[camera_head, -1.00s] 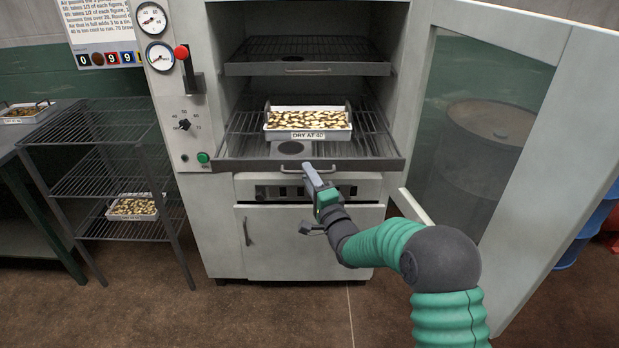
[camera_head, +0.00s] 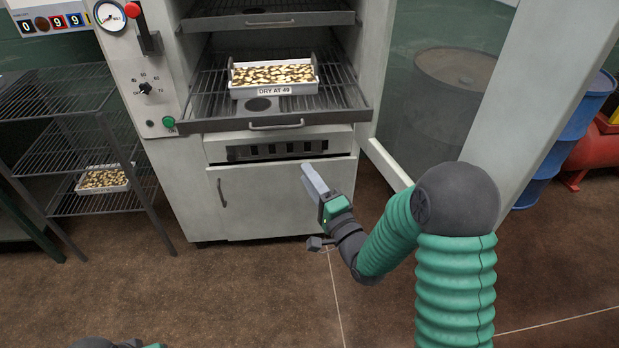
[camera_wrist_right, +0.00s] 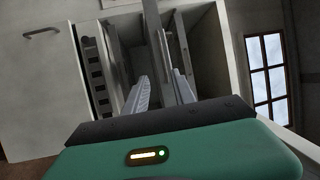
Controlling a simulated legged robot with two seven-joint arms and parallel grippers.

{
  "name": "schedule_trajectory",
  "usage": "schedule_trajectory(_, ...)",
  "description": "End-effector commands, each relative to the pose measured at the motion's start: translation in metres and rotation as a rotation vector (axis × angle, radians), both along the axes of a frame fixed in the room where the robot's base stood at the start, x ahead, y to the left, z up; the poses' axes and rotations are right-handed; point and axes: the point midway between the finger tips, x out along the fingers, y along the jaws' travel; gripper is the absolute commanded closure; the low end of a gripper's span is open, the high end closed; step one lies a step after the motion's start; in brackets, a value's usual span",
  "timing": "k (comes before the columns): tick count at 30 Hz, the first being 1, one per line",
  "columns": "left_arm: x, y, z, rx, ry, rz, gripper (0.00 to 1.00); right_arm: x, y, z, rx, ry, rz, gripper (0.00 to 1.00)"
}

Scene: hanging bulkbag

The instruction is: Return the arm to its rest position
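My right arm reaches in from the lower right in the head view. Its gripper (camera_head: 309,174) is in the air in front of the oven's lower cabinet door (camera_head: 265,200), below the pulled-out rack. In the right wrist view its two fingers (camera_wrist_right: 162,92) stand apart with nothing between them, so it is open and empty. Of my left arm only a dark and green piece (camera_head: 108,343) shows at the bottom edge; its fingers are hidden. A white tray of sliced pieces (camera_head: 273,91), labelled "DRY AT 40", sits on the oven rack (camera_head: 210,99), apart from my gripper.
The oven door (camera_head: 540,90) stands open at the right, close to my right arm. A wire shelf (camera_head: 40,140) with another tray (camera_head: 104,192) stands at the left. The floor in front is clear.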

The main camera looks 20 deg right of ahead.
Motion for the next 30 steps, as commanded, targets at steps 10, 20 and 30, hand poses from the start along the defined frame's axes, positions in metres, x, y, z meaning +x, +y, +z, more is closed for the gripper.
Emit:
schedule_trajectory(10,0.0,0.0,0.0,0.0,0.0,0.0,1.0,-0.001,0.0,0.0,0.0,-0.001,0.0,0.69)
schedule_trajectory(20,0.0,0.0,0.0,0.0,0.0,0.0,1.0,-0.005,0.012,-0.053,-0.44,0.319,-0.019,0.69)
schedule_trajectory(30,0.0,0.0,0.0,0.0,0.0,0.0,1.0,-0.136,0.019,-0.144,-1.218,0.949,0.393,0.69)
